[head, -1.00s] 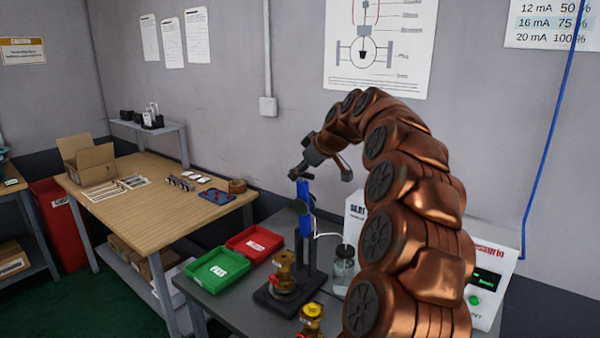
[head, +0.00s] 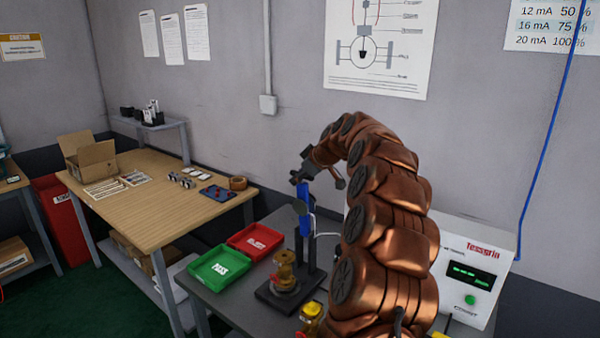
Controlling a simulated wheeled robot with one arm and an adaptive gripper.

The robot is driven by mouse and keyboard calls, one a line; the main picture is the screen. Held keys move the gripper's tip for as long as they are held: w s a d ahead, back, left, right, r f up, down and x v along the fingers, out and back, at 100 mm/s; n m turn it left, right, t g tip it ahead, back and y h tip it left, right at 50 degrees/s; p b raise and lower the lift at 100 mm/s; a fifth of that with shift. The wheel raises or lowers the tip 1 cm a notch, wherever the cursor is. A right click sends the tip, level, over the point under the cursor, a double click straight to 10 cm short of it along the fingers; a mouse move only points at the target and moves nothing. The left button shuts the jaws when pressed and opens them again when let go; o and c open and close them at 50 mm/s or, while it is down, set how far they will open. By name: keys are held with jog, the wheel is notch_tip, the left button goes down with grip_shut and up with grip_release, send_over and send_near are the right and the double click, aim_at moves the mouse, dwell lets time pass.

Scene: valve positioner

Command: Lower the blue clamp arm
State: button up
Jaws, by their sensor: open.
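The blue clamp arm (head: 304,222) stands upright on a dark stand with a black base (head: 277,300) on the grey bench. A brass valve (head: 284,272) sits on that base, just left of the clamp arm. My gripper (head: 298,180) is at the top end of the blue clamp arm, its fingers open. I cannot tell whether the fingers touch the arm or sit around it. My copper-coloured arm curves in from the right and hides part of the bench behind it.
A green tray (head: 219,266) and a red tray (head: 256,241) lie left of the stand. A second yellow-brass valve (head: 312,314) is near the front. A white tester box (head: 478,262) stands at right. A wooden table (head: 150,215) is at left.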

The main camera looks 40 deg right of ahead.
jog(key=shift+w+f, duration=0.1)
jog(key=shift+c, duration=1.3)
grip_shut()
